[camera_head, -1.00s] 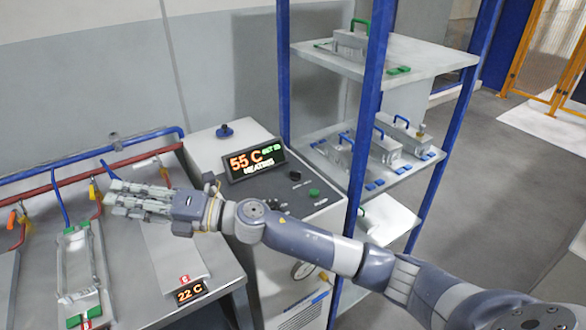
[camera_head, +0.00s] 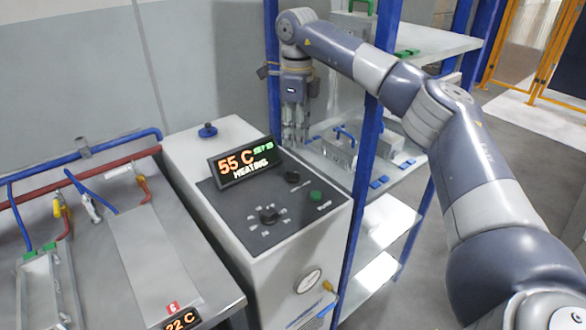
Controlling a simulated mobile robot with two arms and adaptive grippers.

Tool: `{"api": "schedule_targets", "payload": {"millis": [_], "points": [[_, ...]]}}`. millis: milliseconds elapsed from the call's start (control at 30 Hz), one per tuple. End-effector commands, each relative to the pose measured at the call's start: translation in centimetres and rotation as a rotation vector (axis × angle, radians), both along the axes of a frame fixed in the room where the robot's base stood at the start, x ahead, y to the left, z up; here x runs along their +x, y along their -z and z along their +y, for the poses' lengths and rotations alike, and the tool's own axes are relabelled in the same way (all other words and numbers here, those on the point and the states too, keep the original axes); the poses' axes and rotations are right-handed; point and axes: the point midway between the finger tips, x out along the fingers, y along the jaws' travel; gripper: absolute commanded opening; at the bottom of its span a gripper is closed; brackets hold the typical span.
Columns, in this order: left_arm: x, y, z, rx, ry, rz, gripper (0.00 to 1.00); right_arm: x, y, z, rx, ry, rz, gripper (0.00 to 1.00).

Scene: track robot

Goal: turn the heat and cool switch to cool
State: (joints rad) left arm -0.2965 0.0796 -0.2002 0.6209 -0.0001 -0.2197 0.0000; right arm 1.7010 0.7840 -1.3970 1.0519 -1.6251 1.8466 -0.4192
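The control box (camera_head: 240,240) has a tilted display (camera_head: 243,163) reading 55 C and HEATING. Its dark panel carries a small black knob (camera_head: 292,177) behind a green button (camera_head: 316,197), and a larger black dial (camera_head: 268,215) with small marks around it. The labels are too small to read, so I cannot tell which one is the heat and cool switch. My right gripper (camera_head: 296,138) points down above and beyond the panel, near the shelf post, apart from the knobs. Its fingers look close together, but their opening is unclear. My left gripper is out of view.
A blue-posted shelf rack (camera_head: 362,185) with metal fixtures stands right of the box. The bench (camera_head: 200,270) at left bears pipes (camera_head: 80,177), valves and a 22 C display (camera_head: 181,321).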

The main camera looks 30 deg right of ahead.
Motion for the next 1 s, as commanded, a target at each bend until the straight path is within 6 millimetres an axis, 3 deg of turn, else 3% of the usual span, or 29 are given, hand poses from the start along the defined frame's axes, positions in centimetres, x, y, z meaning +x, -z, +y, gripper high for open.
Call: {"api": "schedule_targets", "payload": {"millis": [533, 700, 1000], "points": [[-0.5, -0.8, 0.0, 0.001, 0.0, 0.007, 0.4, -0.1, 9.0, 0.1, 0.0, -0.002, 0.004, 0.28], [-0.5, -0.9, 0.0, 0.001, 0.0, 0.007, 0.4, -0.1, 10.3, 0.1, 0.001, -0.002, 0.002, 0.28], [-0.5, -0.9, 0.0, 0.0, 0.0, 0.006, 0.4, -0.1, 10.6, 0.1, 0.002, -0.002, 0.001, 0.28]]}}
